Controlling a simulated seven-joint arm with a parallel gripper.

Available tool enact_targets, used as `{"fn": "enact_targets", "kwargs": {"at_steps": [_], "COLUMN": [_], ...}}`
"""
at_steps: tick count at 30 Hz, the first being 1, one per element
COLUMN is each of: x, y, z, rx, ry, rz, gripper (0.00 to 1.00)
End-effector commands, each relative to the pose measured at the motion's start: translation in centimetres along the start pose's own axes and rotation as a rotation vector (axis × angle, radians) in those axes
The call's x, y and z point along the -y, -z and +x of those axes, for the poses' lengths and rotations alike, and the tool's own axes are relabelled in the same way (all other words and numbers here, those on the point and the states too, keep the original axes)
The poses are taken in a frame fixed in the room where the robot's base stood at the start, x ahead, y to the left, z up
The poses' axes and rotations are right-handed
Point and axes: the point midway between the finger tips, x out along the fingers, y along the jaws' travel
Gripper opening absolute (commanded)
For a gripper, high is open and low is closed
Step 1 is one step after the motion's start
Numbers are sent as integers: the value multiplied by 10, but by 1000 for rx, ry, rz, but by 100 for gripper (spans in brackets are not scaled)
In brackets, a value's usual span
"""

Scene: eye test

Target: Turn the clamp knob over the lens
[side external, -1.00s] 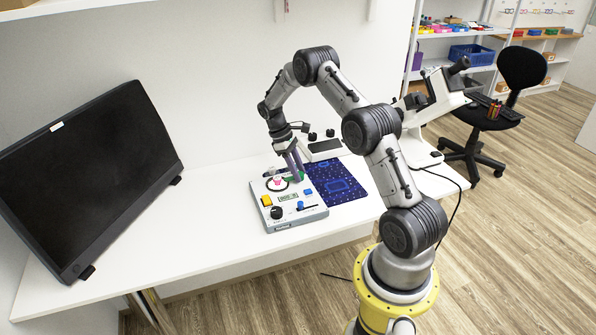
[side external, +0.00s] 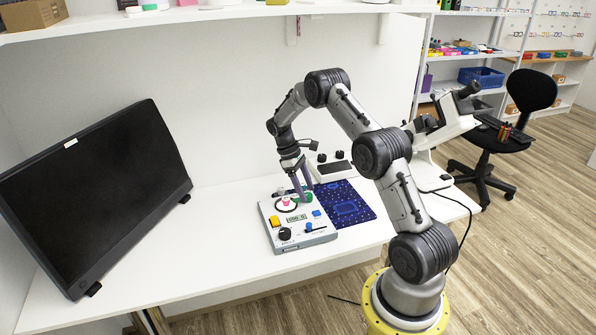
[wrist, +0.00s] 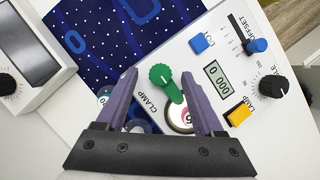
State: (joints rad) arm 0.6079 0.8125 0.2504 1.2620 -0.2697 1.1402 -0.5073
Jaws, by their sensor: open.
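The green clamp knob (wrist: 160,74) has a round ribbed head and a short arm in the wrist view, beside the word CLAMP. Its arm reaches toward a round pink and white lens area (wrist: 179,117), partly covered by the arm and by my gripper. My gripper (wrist: 159,75) is open, with one purple finger on each side of the green knob; contact cannot be told. In the side external view my gripper (side external: 302,197) points down at the back of the grey control box (side external: 306,243), where the pink spot (side external: 286,202) shows beside the fingers.
The box also carries a yellow button (wrist: 238,115), a blue button (wrist: 199,43), a blue slider (wrist: 256,46) and a black knob (wrist: 274,87). A blue patterned mat (side external: 347,203) lies to its right. A large monitor (side external: 95,195) stands left; white table between is clear.

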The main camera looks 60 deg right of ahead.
Motion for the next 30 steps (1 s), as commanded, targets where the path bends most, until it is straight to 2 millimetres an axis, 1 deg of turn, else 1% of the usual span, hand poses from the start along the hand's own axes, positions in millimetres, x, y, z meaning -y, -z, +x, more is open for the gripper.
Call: {"fn": "enact_targets", "kwargs": {"at_steps": [9, 12, 15, 18, 21, 24, 30], "x": [0, 0, 0, 0, 0, 0, 0], "y": [1, 1, 1, 1, 1, 0, 0], "z": [-68, -88, -104, -116, -123, -126, -127], "rx": [-6, -6, -6, -5, -3, -4, -3], "ry": [-4, -4, -3, -3, -2, -2, -2], "rz": [1, 1, 0, 0, 0, 0, 1], "gripper": [69, 69, 69, 69, 69, 69, 69]}}
